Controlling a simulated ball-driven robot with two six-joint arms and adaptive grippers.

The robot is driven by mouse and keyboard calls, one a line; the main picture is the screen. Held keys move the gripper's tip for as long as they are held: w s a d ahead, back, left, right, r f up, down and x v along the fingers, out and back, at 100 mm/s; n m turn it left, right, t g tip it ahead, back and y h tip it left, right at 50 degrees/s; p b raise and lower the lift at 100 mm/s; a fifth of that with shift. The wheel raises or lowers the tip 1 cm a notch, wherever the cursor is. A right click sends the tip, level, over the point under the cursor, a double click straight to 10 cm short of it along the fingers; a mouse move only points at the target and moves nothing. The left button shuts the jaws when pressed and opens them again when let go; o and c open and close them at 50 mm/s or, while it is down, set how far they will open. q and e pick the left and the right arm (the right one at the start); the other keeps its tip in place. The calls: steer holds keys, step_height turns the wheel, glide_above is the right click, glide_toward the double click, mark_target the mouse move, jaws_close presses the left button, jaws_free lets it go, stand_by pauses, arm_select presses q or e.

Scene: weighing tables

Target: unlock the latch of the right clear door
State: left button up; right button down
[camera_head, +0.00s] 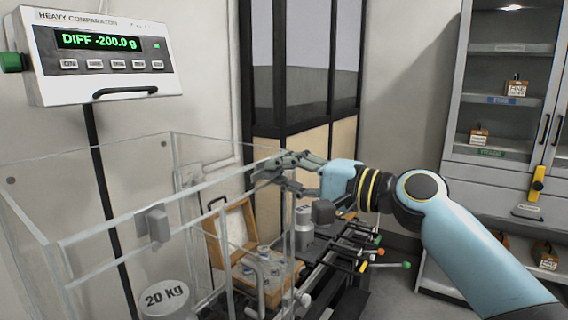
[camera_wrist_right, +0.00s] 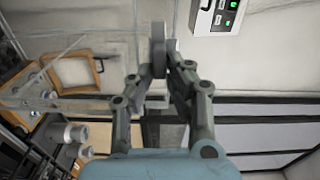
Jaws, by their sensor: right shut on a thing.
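The clear-walled case (camera_head: 105,225) stands at the left in the head view, with a grey block (camera_head: 155,223) on its near wall. My right gripper (camera_head: 268,170) reaches in from the right to the case's right upper edge. It is shut on a small grey part, which I take for the latch (camera_wrist_right: 158,45) of the right clear door. In the wrist view this part stands upright between the fingertips of my right gripper (camera_wrist_right: 160,72). In the head view the fingers mostly hide it, so I cannot tell whether it is turned. My left gripper is not in view.
A 20 kg weight (camera_head: 165,298) stands in the case. A comparator display (camera_head: 105,50) reading DIFF -200.0 g is above it. An open wooden box (camera_head: 228,235) and a rack of dark rails with coloured knobs lie below my right gripper. A cabinet (camera_head: 505,125) stands at the right.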

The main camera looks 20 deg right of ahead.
steer(key=shift+m, duration=0.5)
steer(key=c, duration=1.3)
jaws_free()
steer(key=shift+f, duration=0.1)
steer(key=v, duration=1.2)
steer(key=shift+d, duration=0.1)
